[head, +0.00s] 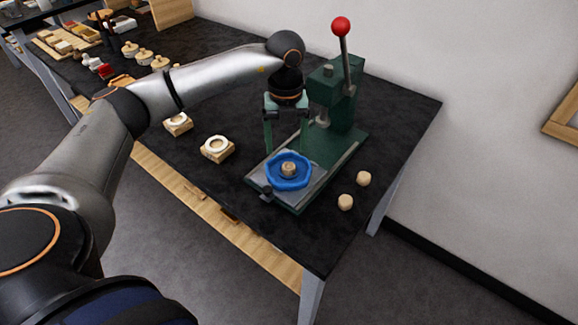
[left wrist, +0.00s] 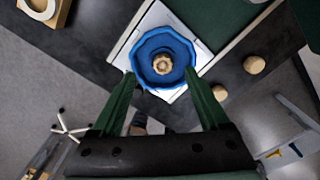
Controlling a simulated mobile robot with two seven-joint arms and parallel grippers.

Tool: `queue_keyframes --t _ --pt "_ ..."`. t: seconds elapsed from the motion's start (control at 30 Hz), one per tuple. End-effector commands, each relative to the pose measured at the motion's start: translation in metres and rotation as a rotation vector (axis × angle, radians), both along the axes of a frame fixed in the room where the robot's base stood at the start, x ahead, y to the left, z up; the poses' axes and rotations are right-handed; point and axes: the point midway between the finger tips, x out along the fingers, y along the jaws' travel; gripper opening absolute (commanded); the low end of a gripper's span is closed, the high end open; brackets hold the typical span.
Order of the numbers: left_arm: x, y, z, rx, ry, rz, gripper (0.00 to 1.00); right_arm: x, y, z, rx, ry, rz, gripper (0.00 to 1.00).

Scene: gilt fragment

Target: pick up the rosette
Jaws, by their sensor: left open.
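A small tan piece with a bumpy edge, which looks like the rosette (head: 289,168), sits in the middle of a blue scalloped mould (head: 272,177). In the left wrist view the rosette (left wrist: 162,64) is near the centre, inside the mould (left wrist: 181,51). The mould rests on the pale plate of a green press (head: 331,147). My left gripper (head: 286,148) points down above the mould, open and empty. In the left wrist view its fingertips (left wrist: 160,76) are apart, one toward each side of the mould. My right gripper is not in view.
The press column and its red-knobbed lever (head: 341,27) rise right behind my left gripper. Two tan balls (head: 345,202) (head: 363,178) lie right of the press. Wooden blocks with pale rings (head: 217,149) stand to the left. The table's front right corner is clear.

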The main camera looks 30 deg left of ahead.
Motion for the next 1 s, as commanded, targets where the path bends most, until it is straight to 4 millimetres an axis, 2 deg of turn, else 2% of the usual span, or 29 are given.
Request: queue_keyframes --t 0.17,0.43,0.73,1.0 --pt "-0.001 -0.002 -0.013 0.0 0.001 -0.001 0.78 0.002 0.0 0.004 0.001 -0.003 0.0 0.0" --pt "-0.004 -0.009 -0.051 -0.001 0.002 -0.002 0.78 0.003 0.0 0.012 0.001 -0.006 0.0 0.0" --pt "-0.004 -0.009 -0.057 -0.002 -0.002 -0.002 0.78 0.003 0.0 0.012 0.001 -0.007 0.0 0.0" --pt "-0.004 -0.009 -0.056 -0.002 -0.002 -0.002 0.49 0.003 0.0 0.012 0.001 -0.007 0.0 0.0"
